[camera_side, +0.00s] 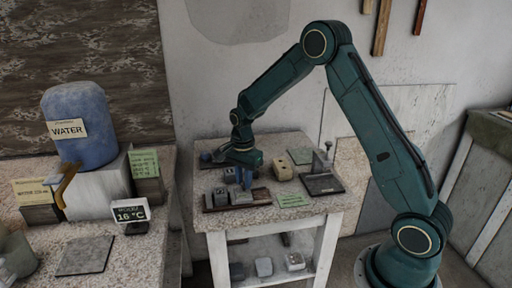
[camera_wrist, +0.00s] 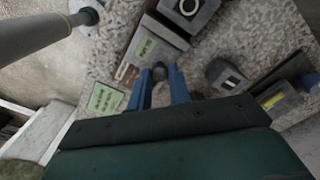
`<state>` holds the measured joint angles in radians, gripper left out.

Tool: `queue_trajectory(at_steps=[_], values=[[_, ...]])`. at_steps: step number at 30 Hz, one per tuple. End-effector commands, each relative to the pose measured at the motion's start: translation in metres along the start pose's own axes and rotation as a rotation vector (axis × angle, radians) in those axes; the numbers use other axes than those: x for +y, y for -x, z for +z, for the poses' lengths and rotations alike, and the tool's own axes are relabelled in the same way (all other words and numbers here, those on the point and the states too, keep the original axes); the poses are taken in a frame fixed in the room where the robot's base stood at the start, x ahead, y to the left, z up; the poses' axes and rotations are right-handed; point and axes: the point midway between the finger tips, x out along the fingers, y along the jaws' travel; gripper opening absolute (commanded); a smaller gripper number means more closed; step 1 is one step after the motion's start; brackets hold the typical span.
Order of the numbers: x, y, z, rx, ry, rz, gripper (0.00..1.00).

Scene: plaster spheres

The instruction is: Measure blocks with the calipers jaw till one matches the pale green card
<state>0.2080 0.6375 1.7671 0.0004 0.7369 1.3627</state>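My gripper (camera_side: 245,186) points down over the table, its two blue fingers apart, among small grey blocks. In the wrist view the fingertips (camera_wrist: 160,70) stand either side of a small dark rounded piece (camera_wrist: 160,73); I cannot tell whether they grip it. A grey block (camera_side: 221,197) and another grey block (camera_side: 242,197) sit at the table's front. The pale green card (camera_side: 292,199) lies flat right of them; it also shows in the wrist view (camera_wrist: 105,98). A dark plate with an upright part (camera_side: 323,184) stands at right. I cannot make out which thing is the calipers jaw.
In the wrist view, a grey block with a white ring (camera_wrist: 190,8) and a rounded block with a pale slot (camera_wrist: 228,78) lie close by. A side counter holds a blue water jug (camera_side: 77,125) and a temperature display (camera_side: 131,214).

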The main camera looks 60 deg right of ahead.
Motion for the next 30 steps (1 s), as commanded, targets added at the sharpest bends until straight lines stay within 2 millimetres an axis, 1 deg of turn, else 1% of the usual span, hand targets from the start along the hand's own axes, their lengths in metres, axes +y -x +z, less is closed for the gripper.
queue_trajectory(at_steps=[5, 12, 20, 21, 23, 30], values=[[-0.003, 0.000, 0.003, 0.000, 0.002, -0.001, 0.06], [-0.019, 0.000, 0.019, -0.001, 0.003, -0.003, 0.06], [-0.022, 0.002, 0.020, -0.002, 0.008, -0.013, 0.09], [-0.022, 0.002, 0.021, -0.003, 0.008, -0.013, 0.30], [-0.022, 0.002, 0.020, -0.002, 0.007, -0.013, 0.41], [-0.020, 0.001, 0.019, -0.001, 0.003, -0.005, 0.41]])
